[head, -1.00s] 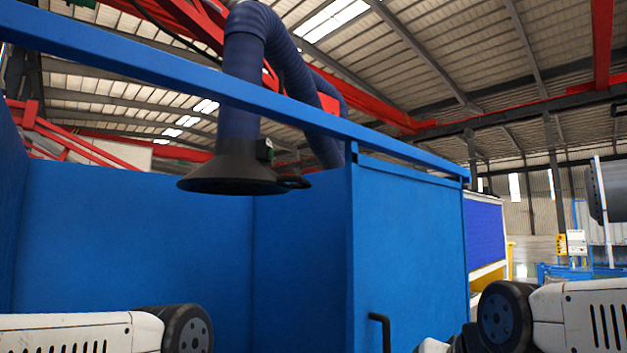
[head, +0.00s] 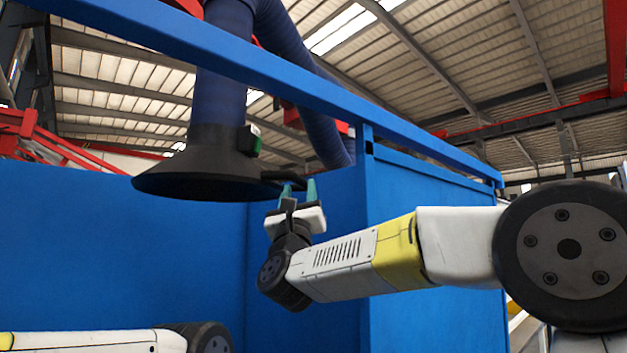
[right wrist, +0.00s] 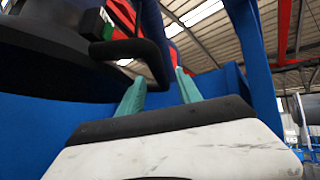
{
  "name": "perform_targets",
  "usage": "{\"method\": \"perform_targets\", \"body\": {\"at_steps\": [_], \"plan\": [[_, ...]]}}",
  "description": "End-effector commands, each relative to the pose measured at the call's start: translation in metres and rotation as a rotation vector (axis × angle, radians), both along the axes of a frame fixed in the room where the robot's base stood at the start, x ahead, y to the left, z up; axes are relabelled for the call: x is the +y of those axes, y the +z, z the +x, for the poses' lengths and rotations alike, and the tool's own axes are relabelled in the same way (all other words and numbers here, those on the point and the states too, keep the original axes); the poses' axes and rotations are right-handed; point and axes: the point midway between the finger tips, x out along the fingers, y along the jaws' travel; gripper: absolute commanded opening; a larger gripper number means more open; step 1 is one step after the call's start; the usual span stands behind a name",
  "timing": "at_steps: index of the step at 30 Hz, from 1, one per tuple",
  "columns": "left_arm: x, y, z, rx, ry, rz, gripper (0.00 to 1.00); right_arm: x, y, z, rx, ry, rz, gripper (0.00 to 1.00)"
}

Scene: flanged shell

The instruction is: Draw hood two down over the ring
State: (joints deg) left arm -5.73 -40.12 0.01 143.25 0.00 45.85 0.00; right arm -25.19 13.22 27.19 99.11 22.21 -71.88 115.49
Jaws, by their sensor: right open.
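The black extraction hood (head: 200,172) hangs from a thick dark blue hose (head: 222,95) in the head view, in front of the blue booth walls. A black handle (head: 284,175) sticks out from its right side. My right gripper (head: 299,186) is open just below the handle, its two teal fingers pointing up. In the right wrist view the handle (right wrist: 140,50) is a dark bar above and between the open fingers (right wrist: 160,90); I cannot tell whether they touch it. My left gripper is out of view; only part of that arm shows at bottom left. No ring is visible.
A blue rail (head: 270,95) crosses in front of the hose above the hood. A blue panel (head: 430,215) stands to the right, behind my right arm. A small green and black box (head: 249,140) sits on the hood near the handle. Open space lies below the hood.

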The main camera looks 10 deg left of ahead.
Motion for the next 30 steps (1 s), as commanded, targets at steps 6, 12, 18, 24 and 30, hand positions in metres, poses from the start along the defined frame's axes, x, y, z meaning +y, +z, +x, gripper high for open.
{"method": "perform_targets", "body": {"at_steps": [6,12,18,24,30], "plan": [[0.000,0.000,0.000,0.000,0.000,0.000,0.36,0.003,0.025,0.026,-0.001,-0.002,-0.001,0.41],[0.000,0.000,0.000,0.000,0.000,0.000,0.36,0.006,0.042,0.044,-0.001,-0.003,-0.004,0.41],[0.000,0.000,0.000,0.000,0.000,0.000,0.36,0.007,0.048,0.049,0.000,-0.002,-0.006,0.41],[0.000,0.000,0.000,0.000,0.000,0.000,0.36,0.007,0.048,0.049,0.000,-0.003,-0.007,0.40],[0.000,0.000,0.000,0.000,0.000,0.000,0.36,0.007,0.047,0.049,0.000,-0.003,-0.007,0.00]]}}
